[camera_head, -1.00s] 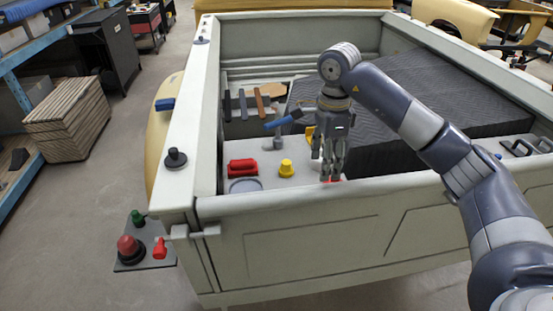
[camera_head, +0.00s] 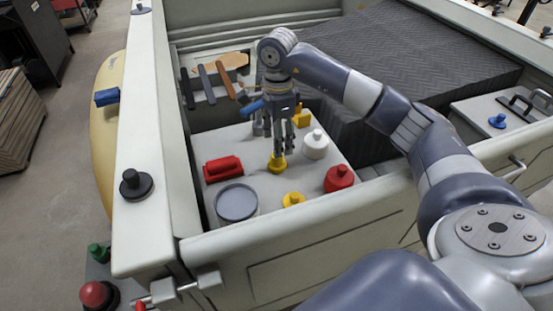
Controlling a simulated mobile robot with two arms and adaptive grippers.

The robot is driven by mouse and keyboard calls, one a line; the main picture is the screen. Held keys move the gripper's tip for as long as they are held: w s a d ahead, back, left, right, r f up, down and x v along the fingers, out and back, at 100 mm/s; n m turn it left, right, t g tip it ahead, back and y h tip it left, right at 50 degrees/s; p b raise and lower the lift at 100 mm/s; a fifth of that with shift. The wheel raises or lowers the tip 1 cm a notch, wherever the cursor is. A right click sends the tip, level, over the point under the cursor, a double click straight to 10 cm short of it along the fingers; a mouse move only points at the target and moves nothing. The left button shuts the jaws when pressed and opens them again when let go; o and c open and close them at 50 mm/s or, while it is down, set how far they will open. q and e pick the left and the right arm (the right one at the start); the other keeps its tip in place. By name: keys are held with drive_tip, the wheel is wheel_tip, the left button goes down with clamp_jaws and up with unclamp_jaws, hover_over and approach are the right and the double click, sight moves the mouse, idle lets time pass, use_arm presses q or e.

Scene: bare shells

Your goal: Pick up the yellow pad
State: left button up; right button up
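A yellow pad with a raised knob (camera_head: 277,163) sits on the light grey surface inside the truck bed, right of a red block (camera_head: 222,169). My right gripper (camera_head: 278,148) points down directly over this yellow pad, its fingers at the knob. Whether the fingers are closed on the knob is not clear. A second yellow knobbed piece (camera_head: 293,199) lies nearer the tailgate, its lower part hidden by the tailgate edge. A yellow upright piece (camera_head: 302,117) stands behind the gripper. My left gripper is not in view.
A white knobbed pad (camera_head: 316,145) and a red knobbed pad (camera_head: 339,179) stand right of the gripper. A grey round lid (camera_head: 236,202) is at front left. The tailgate (camera_head: 330,245) and side wall (camera_head: 148,170) enclose the surface. A dark ribbed cover (camera_head: 400,60) lies behind.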

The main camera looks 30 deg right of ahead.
sight(277, 161)
drive_tip(key=shift+f, duration=0.4)
drive_tip(key=shift+w+f, duration=0.15)
drive_tip(key=shift+f, duration=0.05)
drive_tip(key=f+p, duration=0.1)
drive_tip(key=f, duration=0.1)
drive_tip(key=f+p, duration=0.1)
drive_tip(key=f, duration=0.1)
drive_tip(key=shift+s+a+p, duration=0.15)
drive_tip(key=shift+s+p, duration=0.1)
drive_tip(key=shift+p, duration=0.05)
drive_tip(key=shift+f, duration=0.45)
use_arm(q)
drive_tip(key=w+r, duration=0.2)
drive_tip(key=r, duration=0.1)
use_arm(e)
drive_tip(key=c, duration=1.1)
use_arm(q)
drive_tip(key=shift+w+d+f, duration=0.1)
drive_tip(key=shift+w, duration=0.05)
